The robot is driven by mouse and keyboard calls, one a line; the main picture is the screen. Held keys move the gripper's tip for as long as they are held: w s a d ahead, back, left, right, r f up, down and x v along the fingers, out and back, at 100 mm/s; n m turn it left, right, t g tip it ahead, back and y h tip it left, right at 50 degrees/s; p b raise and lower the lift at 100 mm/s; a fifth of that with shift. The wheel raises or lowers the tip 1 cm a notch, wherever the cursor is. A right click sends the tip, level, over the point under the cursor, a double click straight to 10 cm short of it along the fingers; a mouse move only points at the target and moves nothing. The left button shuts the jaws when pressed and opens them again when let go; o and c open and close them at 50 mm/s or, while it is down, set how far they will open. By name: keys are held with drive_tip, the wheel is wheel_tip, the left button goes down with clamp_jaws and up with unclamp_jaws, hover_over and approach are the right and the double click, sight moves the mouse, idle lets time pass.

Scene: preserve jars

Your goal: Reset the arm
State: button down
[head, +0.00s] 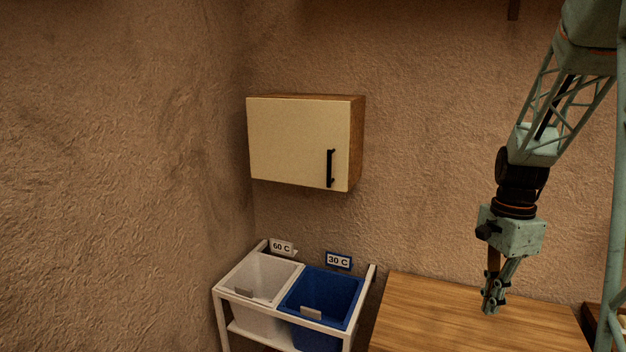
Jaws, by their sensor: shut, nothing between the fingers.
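My gripper (492,303) hangs at the end of my green arm at the right of the head view. It points down over the wooden table (430,312). Its fingers are together and nothing shows between them. I cannot tell the exact height of the fingertips above the table top.
A wall cabinet (300,140) with a closed cream door and black handle hangs at the centre. Below it a white rack holds a white bin (262,275) marked 60 C and a blue bin (335,288) marked 30 C. The visible table top is bare.

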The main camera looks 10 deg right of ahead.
drive_tip(key=s+a+r+n+t+b, duration=0.1)
drive_tip(key=s+a+r+n, duration=0.4)
drive_tip(key=a, duration=0.4)
drive_tip(key=s+a+r+n+t+b, duration=0.1)
drive_tip(key=s+a+r+n, duration=0.2)
drive_tip(key=a+r, duration=0.5)
drive_tip(key=s+a+r+n+t+b, duration=0.2)
drive_tip(key=s+a+n, duration=0.8)
drive_tip(key=s, duration=0.7)
drive_tip(key=shift+s+a+r+t+b, duration=0.4)
drive_tip(key=shift+a+t+b, duration=0.15)
drive_tip(key=shift+a, duration=1)
drive_tip(key=shift+w, duration=0.1)
